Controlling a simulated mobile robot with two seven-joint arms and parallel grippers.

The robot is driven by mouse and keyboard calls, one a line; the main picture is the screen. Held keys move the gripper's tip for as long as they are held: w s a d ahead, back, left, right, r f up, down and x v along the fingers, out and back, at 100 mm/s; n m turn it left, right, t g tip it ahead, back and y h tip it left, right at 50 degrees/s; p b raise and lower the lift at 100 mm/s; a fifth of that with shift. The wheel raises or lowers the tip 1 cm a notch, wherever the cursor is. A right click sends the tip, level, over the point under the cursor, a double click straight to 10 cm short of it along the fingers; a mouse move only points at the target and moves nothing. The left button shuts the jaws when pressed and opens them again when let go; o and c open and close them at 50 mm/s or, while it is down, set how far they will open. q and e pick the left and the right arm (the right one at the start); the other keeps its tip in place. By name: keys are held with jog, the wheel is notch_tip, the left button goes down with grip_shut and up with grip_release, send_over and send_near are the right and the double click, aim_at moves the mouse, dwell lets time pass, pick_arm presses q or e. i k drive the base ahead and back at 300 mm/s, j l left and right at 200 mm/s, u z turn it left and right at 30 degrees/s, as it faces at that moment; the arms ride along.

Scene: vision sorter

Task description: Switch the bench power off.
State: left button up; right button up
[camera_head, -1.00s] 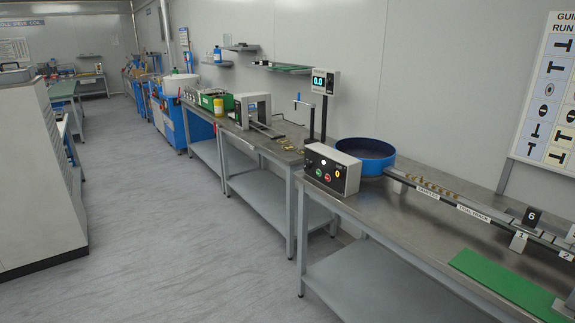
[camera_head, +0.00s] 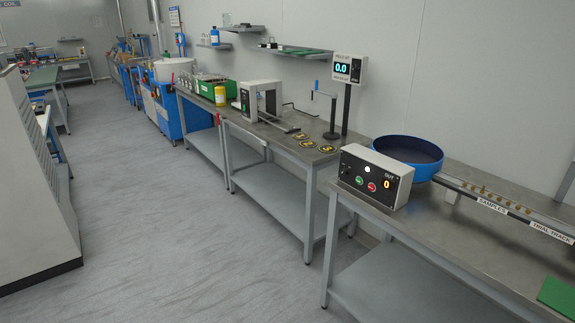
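No switch labelled as bench power can be made out. Neither of my grippers shows in the head view.
A blue bowl (camera_head: 408,155) sits behind the box, with a samples track (camera_head: 490,195) running right. Another bench (camera_head: 268,134) farther left holds a display on a post (camera_head: 349,69) reading 0.0 and a grey machine (camera_head: 260,101). The floor (camera_head: 170,220) is clear left of the benches.

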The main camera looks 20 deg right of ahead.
aim_at(344, 172)
jog(key=i+j+u, duration=0.1)
jog(key=i, duration=0.55)
jog(key=i+j+u, duration=0.1)
jog(key=i, duration=0.55)
jog(key=i+j+z, duration=0.1)
jog(key=i+z, duration=0.25)
jog(key=z, duration=0.15)
jog(key=i+j+z, duration=0.25)
jog(key=z, duration=0.25)
jog(key=i+j+z, duration=0.55)
jog(key=j+z, duration=0.4)
jog(key=l, duration=0.1)
